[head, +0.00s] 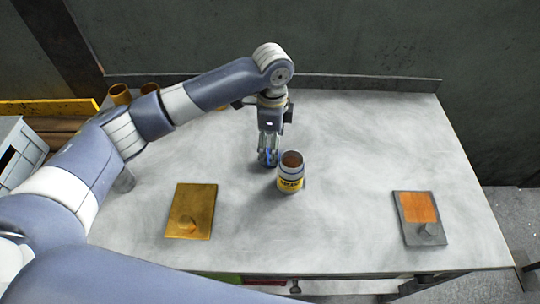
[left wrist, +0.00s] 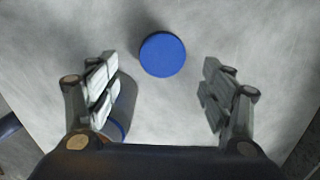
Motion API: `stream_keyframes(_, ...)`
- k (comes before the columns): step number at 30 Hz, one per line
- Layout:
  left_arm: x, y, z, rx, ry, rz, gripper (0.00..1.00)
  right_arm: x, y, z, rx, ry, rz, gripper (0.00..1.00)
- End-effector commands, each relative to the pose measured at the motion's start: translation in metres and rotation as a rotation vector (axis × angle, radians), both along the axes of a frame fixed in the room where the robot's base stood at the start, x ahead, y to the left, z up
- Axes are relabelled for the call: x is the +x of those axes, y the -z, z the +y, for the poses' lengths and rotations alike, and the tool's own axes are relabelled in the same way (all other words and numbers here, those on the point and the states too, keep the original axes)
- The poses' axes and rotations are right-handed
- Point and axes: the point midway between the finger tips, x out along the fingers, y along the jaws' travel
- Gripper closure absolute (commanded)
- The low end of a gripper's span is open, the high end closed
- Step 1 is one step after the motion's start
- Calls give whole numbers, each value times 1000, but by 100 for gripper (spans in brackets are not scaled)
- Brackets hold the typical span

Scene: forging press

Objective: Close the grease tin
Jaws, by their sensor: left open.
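The grease tin (head: 291,184) stands upright and open on the grey table, with a yellow label and a brown top surface showing. My left gripper (head: 268,160) points down just left of and behind it, fingers open. In the left wrist view the round blue lid (left wrist: 163,54) lies ahead of the gap between the open fingers (left wrist: 160,88), and nothing is held. In the head view, the fingers mostly hide the lid. In the wrist view the tin is partly hidden behind the left-hand finger. My right gripper is not in view.
A brass plate with a knob (head: 203,205) lies at the front left of the table (head: 350,150). A grey plate with an orange patch (head: 420,208) lies at the right. Brown cups (head: 120,94) stand at the back left. A raised ledge (head: 365,84) runs along the back edge.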

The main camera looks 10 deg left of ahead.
Motion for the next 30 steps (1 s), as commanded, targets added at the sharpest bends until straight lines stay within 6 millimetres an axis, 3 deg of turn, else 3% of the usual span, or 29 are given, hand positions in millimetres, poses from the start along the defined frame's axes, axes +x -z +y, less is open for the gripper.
stream_keyframes(9,2,44,2,1,0,2,26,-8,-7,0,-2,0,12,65)
stream_keyframes(21,2,48,2,1,1,1,26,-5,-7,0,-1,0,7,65)
stream_keyframes(27,2,48,2,1,1,1,67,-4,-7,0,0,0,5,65)
stream_keyframes(30,2,48,2,1,1,1,67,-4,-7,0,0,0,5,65)
